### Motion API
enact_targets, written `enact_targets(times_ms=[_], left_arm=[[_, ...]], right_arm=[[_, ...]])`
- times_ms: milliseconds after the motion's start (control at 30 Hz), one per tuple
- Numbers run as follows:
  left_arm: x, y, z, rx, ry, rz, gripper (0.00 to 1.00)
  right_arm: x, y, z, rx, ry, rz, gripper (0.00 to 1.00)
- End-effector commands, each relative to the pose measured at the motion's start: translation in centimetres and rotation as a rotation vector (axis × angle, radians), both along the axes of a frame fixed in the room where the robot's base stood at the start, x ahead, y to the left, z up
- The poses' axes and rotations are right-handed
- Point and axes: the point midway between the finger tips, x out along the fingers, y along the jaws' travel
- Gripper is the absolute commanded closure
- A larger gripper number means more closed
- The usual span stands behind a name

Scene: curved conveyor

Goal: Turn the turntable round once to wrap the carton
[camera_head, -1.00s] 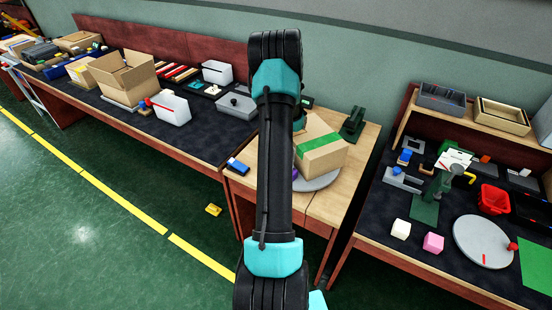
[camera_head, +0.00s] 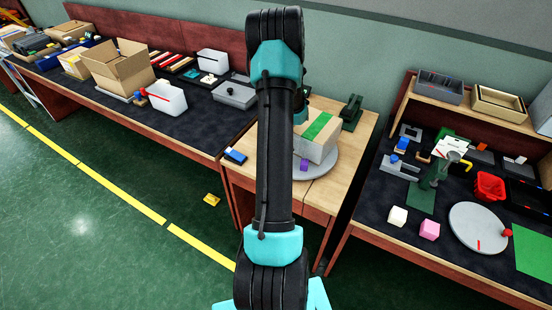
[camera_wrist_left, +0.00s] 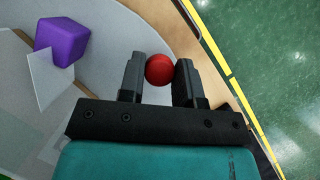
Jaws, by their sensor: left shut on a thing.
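The carton (camera_head: 315,143), with a green strip across its top, sits on the round grey turntable (camera_head: 327,171) on the wooden table. Its visible side looks pale grey. A purple cube (camera_head: 304,165) is at the carton's near side; it also shows in the left wrist view (camera_wrist_left: 61,40). There, a translucent pale sheet (camera_wrist_left: 50,80) stands beside the cube. My left gripper (camera_wrist_left: 160,71) is shut on a red ball knob (camera_wrist_left: 159,69) near the turntable's rim. In the head view my arm hides that knob and part of the carton. My right gripper is not in view.
A blue and white block (camera_head: 235,156) lies on the wooden table's left edge, and a dark green stand (camera_head: 351,112) is behind the carton. The right bench holds another grey disc (camera_head: 479,229) and a red bin (camera_head: 490,186). An open box (camera_head: 118,67) stands on the left bench.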

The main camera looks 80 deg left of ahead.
Motion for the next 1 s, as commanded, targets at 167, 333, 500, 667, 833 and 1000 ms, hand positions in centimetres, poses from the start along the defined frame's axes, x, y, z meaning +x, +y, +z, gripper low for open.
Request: enact_targets(times_ms=[167,333,500,667,833,1000], left_arm=[[0.55,-0.54,0.00,0.001,-0.001,0.050,1.00],[0.81,-0.79,0.00,0.002,-0.001,0.076,1.00],[0.90,-0.88,0.00,0.002,-0.001,0.087,1.00],[0.90,-0.88,0.00,0.002,-0.001,0.087,1.00],[0.90,-0.87,0.00,0.002,-0.001,0.086,0.67],[0.88,-0.88,0.00,0.001,0.000,0.086,0.51]], right_arm=[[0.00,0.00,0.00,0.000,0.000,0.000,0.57],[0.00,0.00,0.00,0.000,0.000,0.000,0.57],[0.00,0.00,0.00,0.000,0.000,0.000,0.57],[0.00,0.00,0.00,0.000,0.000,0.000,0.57],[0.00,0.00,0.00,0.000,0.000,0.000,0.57],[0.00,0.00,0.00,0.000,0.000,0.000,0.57]])
